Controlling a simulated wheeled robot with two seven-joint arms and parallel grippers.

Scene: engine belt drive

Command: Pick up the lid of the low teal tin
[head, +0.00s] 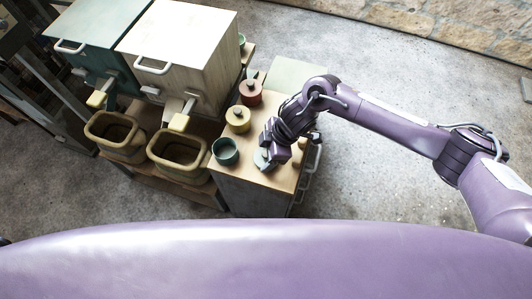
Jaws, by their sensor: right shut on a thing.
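The low teal tin (226,151) stands open on the wooden top of a small cabinet, near its left front corner. Its dark inside shows. A pale grey-green disc, which looks like the tin's lid (261,160), is at my right gripper (270,155), just right of the tin. My right gripper is shut on this lid. The purple fingers and wrist hide part of it, and I cannot tell whether it touches the cabinet top. My left gripper is not in view.
A yellow lidded tin (238,119) and a red lidded tin (250,93) stand behind the teal tin. Two olive tubs (178,153) sit to the left, below a teal box (98,42) and a cream box (180,45) with taps. Open floor lies to the right.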

